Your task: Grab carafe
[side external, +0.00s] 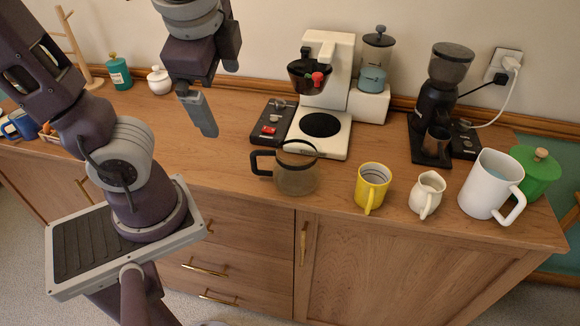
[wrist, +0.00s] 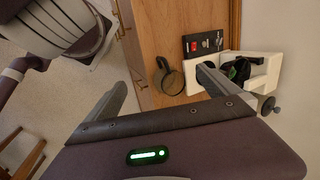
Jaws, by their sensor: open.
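The carafe (side external: 297,170) is a brown-tinted glass pot with a dark handle on its left side. It stands upright on the wooden counter in front of the coffee maker. In the wrist view the carafe (wrist: 168,78) shows small, beyond the fingertips and between them. My gripper (side external: 203,114) is above the counter, up and to the left of the carafe in the side view, apart from it. In the wrist view my gripper (wrist: 160,82) has its two fingers spread wide with nothing between them.
A white coffee maker (side external: 331,75) with a red-switched base (side external: 270,122) stands behind the carafe. A yellow mug (side external: 371,186), a small cream pitcher (side external: 427,193), a white jug (side external: 490,185) and a black grinder (side external: 440,100) are to the right. Counter left of the carafe is clear.

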